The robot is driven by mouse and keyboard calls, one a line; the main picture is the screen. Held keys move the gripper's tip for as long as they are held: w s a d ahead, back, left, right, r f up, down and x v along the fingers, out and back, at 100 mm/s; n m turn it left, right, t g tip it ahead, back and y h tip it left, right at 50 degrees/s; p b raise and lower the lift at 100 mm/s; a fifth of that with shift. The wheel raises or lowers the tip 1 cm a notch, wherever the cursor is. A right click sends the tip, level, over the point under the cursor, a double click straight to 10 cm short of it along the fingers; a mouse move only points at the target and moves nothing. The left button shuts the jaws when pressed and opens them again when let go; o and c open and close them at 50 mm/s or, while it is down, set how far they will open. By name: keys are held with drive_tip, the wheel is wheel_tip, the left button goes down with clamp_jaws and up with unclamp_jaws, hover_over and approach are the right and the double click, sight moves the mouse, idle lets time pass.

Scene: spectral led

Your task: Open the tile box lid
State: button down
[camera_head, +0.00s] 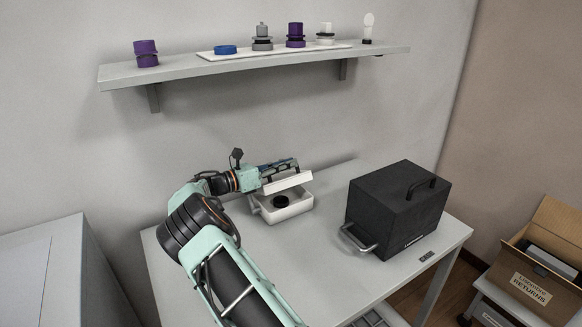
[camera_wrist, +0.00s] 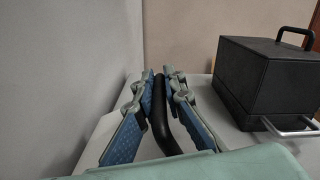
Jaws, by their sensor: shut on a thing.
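The tile box (camera_head: 290,211) is a small white box on the table. Its white lid (camera_head: 288,183) is raised and tilted above it, leaving a gap through which a dark round thing (camera_head: 281,201) shows inside. My gripper (camera_head: 290,165) is over the lid. In the wrist view its blue-padded fingers (camera_wrist: 160,95) are closed around a black bar-like handle (camera_wrist: 162,120). Whether the lid's back edge touches the box is hard to tell.
A black case (camera_head: 395,212) with a metal front handle stands on the table to the right of the box. A wall shelf (camera_head: 180,76) with several small parts hangs above. The table (camera_head: 310,255) is clear in front. An open cardboard box (camera_head: 530,285) stands at far right.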

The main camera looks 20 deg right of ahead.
drive_tip(key=shift+w+a+r+n, duration=0.15)
drive_tip(key=shift+w+r+n, duration=0.1)
drive_tip(key=shift+w+n, duration=0.3)
drive_tip(key=shift+w+a+r+n, duration=0.1)
drive_tip(key=shift+w+r+n, duration=0.15)
drive_tip(key=shift+w+n, duration=0.3)
drive_tip(key=shift+w+a+r+n+b, duration=0.15)
drive_tip(key=shift+w+n+b, duration=0.4)
drive_tip(key=shift+w+b, duration=0.1)
drive_tip(key=shift+w+a+r+n+b, duration=0.1)
drive_tip(key=shift+w+n+b, duration=0.45)
drive_tip(key=shift+b, duration=0.05)
drive_tip(key=shift+w+r, duration=0.1)
drive_tip(key=shift+w, duration=0.05)
drive_tip(key=c, duration=2)
unclamp_jaws()
drive_tip(key=shift+s+a, duration=0.25)
drive_tip(key=shift+a, duration=1)
drive_tip(key=shift+s+a, duration=0.25)
drive_tip(key=shift+a, duration=0.95)
drive_tip(key=shift+s+a, duration=0.25)
drive_tip(key=shift+a, duration=1)
drive_tip(key=shift+c, duration=0.4)
